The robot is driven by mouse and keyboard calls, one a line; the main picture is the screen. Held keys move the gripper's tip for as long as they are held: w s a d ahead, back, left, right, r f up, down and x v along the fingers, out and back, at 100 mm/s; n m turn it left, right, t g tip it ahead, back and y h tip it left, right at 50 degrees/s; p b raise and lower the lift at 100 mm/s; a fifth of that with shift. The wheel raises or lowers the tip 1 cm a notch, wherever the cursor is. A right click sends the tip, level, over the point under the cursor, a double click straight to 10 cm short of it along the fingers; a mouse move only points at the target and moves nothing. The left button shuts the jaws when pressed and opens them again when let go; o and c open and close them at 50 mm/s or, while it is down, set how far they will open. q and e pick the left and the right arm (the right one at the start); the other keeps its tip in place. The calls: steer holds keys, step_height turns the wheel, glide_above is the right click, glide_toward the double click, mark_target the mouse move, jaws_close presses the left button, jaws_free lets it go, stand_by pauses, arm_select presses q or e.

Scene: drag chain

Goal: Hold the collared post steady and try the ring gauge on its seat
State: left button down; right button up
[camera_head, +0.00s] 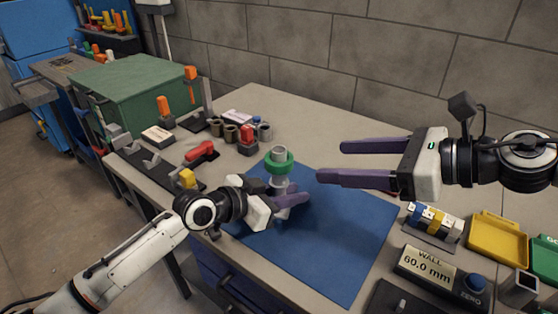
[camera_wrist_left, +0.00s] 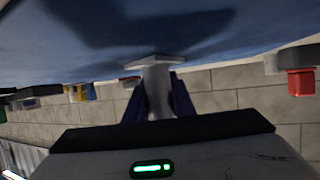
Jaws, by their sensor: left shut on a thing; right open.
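The pale grey collared post (camera_head: 279,182) stands upright on the blue mat. The green ring gauge (camera_head: 279,166) is around its upper part, and the post's grey top shows above the ring. How closely the ring meets its seat I cannot tell. My left gripper (camera_head: 290,199) is shut on the post below the ring. In the left wrist view, the post (camera_wrist_left: 157,88) and its flared foot stand between my purple fingers, and the ring is out of sight. My right gripper (camera_head: 332,163) is open and empty, to the right of the ring and apart from it.
The blue mat (camera_head: 340,235) is bare to the right and front. Small cylinders, a red part (camera_head: 201,151) and blocks stand left and behind. A wall gauge display reading 60.0 mm (camera_head: 426,268) and a yellow tray (camera_head: 497,237) are at the right.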

arm_select(q)
steer(key=c, duration=1.4)
jaws_free()
steer(key=shift+c, duration=0.2)
